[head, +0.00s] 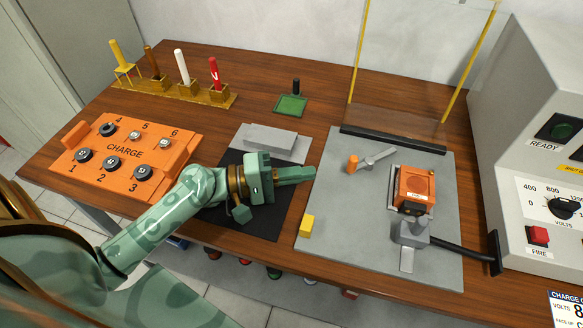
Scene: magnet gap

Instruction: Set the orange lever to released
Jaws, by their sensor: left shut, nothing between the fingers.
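The orange lever (352,164) shows as a short orange knob at the left end of a grey metal arm (378,157), on the grey plate (340,238) right of centre. An orange block (415,187) in a grey fixture stands to its right on the same plate. My left gripper (314,174) reaches in from the left, over the dark mat (262,222). Its fingers are shut and empty, with their tips near the left edge of the plate. They are apart from the lever, to its lower left. My right gripper is not in view.
An orange CHARGE box (125,150) stands at the left. Coloured markers (182,68) stand in a yellow rack behind. A clear shield (415,70) with yellow posts rises behind the lever. A grey console (540,130) stands right. A yellow block (306,226) is on the plate's left edge.

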